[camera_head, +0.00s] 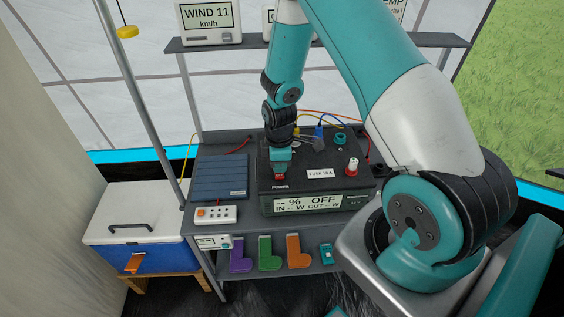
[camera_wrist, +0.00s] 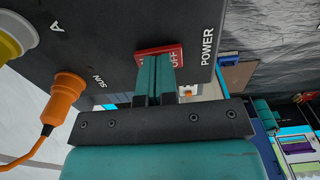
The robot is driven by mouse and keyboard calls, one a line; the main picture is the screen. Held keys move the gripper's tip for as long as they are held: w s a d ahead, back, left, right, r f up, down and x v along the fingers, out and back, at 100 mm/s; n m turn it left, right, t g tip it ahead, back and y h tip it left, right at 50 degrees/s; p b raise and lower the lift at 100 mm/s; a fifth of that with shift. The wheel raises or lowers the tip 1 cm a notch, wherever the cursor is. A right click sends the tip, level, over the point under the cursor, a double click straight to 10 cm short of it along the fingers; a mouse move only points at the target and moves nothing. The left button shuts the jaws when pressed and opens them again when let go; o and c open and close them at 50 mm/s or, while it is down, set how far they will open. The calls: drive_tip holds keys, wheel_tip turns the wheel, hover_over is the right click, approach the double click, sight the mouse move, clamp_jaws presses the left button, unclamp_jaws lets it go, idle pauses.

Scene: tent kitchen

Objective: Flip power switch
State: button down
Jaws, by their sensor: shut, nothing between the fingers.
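The power switch, a red rocker marked OFF, shows in the wrist view (camera_wrist: 181,57) beside the word POWER. It sits on a black power box (camera_head: 318,185), whose display (camera_head: 308,203) reads "-- % OFF". My gripper (camera_head: 280,176) points down at the switch from above. In the wrist view its two teal fingers (camera_wrist: 155,62) are together and empty. Their tips overlap the switch and hide part of it. I cannot tell whether they touch it. In the head view a bit of red (camera_head: 280,178) shows at the fingertips.
An orange plug (camera_wrist: 66,92) with a cable stands near the switch. A red-and-white knob (camera_head: 351,167) rises from the box at right. A dark blue panel (camera_head: 220,177) and a white power strip (camera_head: 209,215) lie at left. A blue cooler (camera_head: 160,254) stands lower left.

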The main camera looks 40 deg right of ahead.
sight(280, 175)
drive_tip(key=shift+r, duration=0.35)
wheel_tip(280, 175, up, 13)
drive_tip(key=s, duration=0.1)
drive_tip(key=shift+a+r+p, duration=0.15)
drive_tip(key=shift+a+p, duration=0.15)
drive_tip(key=shift+a, duration=0.05)
drive_tip(key=s+a+r+m+y, duration=0.2)
drive_tip(key=s+a+r, duration=0.6)
drive_tip(key=a+r, duration=0.45)
drive_tip(key=s+a+r+m+y, duration=0.1)
drive_tip(key=s+a, duration=0.2)
drive_tip(key=s, duration=0.3)
drive_tip(key=s+a+r+m+y+b, duration=0.1)
drive_tip(key=s+a+r, duration=0.1)
drive_tip(key=s+a, duration=0.2)
drive_tip(key=shift+s+a+r, duration=0.25)
drive_tip(key=shift+s+a, duration=0.05)
drive_tip(key=shift+s, duration=0.75)
